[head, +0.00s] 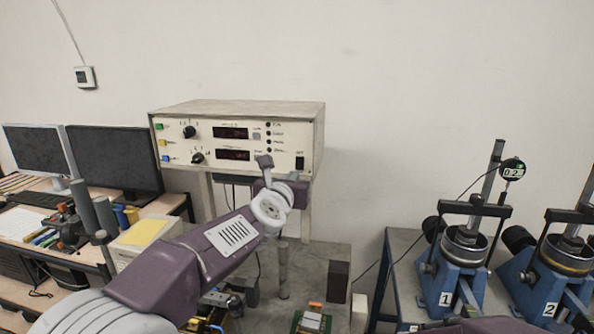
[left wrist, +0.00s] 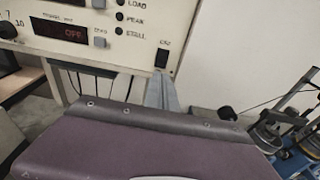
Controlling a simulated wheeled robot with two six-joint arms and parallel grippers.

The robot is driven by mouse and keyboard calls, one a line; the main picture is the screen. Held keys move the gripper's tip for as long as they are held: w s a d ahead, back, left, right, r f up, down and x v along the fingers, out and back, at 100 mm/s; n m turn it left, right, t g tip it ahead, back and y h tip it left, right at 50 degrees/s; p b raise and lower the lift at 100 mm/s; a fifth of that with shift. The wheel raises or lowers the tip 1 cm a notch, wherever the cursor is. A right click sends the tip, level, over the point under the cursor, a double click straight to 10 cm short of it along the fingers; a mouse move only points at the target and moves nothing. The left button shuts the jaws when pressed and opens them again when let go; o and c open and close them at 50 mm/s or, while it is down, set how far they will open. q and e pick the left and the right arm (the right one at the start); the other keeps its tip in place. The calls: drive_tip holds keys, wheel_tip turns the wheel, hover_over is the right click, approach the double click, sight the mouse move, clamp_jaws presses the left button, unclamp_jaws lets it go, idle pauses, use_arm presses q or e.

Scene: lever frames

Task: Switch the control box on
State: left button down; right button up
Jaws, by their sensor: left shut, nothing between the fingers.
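The control box (head: 240,112) is a cream-fronted unit with two dark displays, knobs and small coloured buttons, raised against the wall. Its black rocker switch (head: 299,163) is at the lower right of the front panel. The switch also shows in the left wrist view (left wrist: 161,54), below a small label I cannot read surely. My left gripper (head: 264,161) is shut and empty, in front of the panel and left of the switch in the head view. In the left wrist view its grey fingers (left wrist: 158,78) point up just below the switch; I cannot tell whether they touch the box.
Two monitors (head: 108,159) and a cluttered desk stand at left. Blue test stands with dial gauges (head: 513,170) stand on a bench at right. A dark block on a post (head: 338,281) stands below the box. The wall right of the box is bare.

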sight(299, 169)
use_arm(q)
drive_tip(key=p+x, duration=0.1)
drive_tip(key=x, duration=0.4)
drive_tip(key=shift+r, duration=0.1)
drive_tip(key=shift+w+p, duration=0.4)
drive_tip(key=shift+w, duration=0.1)
drive_tip(key=shift+w+f, duration=0.15)
drive_tip(key=shift+f, duration=0.1)
drive_tip(key=shift+r, duration=0.15)
